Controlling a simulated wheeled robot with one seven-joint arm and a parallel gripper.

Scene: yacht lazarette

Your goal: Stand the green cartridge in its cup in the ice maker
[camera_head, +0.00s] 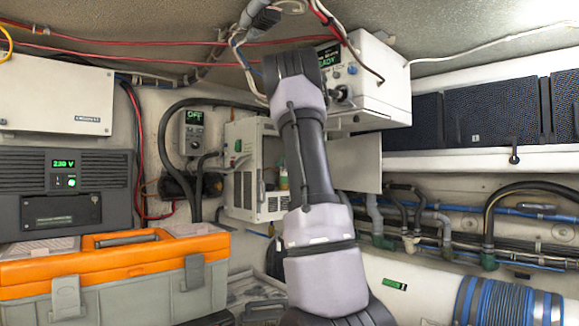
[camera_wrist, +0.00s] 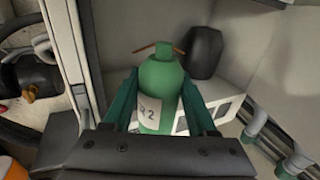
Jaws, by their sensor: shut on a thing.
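The green cartridge (camera_wrist: 158,80) has a rounded shoulder, a narrow neck and a white label marked with a 2. My gripper (camera_wrist: 160,98) is shut on it, one teal finger on each side of its body. The cartridge's lower end is hidden by my gripper. The ice maker (camera_head: 240,150) is the white cabinet in the middle of the head view, its front open. My arm hides part of it and my gripper there. In the wrist view the cartridge is in front of the pale interior (camera_wrist: 125,22). I cannot make out the cup.
A dark rounded cylinder (camera_wrist: 205,53) stands just right of the cartridge's top. A thin copper-coloured rod shows behind the neck. A pale panel (camera_head: 358,178) projects right of the ice maker. Pipes (camera_head: 440,232) run below it. An orange-lidded toolbox (camera_head: 120,258) is at left.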

